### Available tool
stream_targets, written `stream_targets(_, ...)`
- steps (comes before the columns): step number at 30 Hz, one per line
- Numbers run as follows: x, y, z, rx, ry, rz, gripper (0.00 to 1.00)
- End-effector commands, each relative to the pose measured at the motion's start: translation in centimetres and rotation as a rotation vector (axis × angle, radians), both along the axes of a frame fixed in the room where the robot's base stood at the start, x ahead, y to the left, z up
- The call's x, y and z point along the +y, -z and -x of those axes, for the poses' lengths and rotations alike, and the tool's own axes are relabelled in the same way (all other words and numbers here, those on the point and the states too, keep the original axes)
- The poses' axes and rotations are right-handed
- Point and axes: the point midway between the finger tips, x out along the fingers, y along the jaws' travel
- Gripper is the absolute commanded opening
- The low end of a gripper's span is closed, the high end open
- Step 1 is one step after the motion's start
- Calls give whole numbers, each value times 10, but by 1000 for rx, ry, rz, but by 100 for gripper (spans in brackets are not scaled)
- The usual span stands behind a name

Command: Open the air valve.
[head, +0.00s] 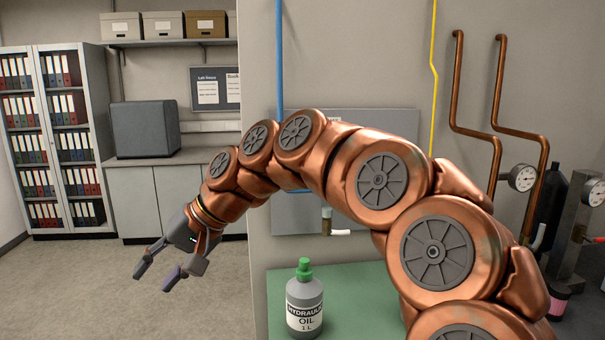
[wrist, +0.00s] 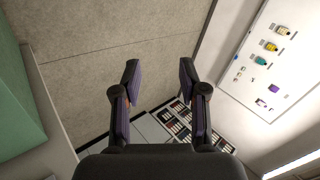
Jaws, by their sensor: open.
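My gripper (head: 155,277) hangs at the left in the head view, over the floor and left of the wall's edge. Its two fingers are spread and empty; they also show apart in the wrist view (wrist: 159,72). A small fitting with a white handle (head: 340,232) shows below my arm, in front of a grey wall panel (head: 285,220). It may be a valve, but no label on it is readable, and my arm covers much of the panel. A blue pipe (head: 280,60) runs down the wall to this panel. My gripper is well left of the fitting and touches nothing.
A hydraulic oil bottle (head: 304,300) with a green cap stands on the green bench top (head: 350,285). Copper pipes (head: 497,90), a gauge (head: 522,177) and a grey post with a red handle (head: 580,235) are at right. The floor (head: 90,290) at left is clear.

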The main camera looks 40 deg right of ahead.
Motion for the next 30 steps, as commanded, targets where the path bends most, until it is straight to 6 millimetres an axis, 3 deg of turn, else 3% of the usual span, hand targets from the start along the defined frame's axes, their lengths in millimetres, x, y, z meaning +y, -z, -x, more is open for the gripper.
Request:
stream_targets(3, -51, -30, -38, -75, 131, -132, 42)
stream_targets(5, -80, -43, -52, -107, 199, -193, 42)
stream_targets(10, -182, -73, -78, -206, 405, -363, 42)
stream_targets(15, -299, -85, -75, -305, 624, -508, 42)
stream_targets(18, -358, -87, -62, -356, 734, -570, 42)
stream_targets(21, -403, -84, -48, -392, 819, -613, 42)
stream_targets(25, -435, -81, -34, -420, 882, -643, 42)
stream_targets(30, -446, -81, -33, -431, 904, -653, 42)
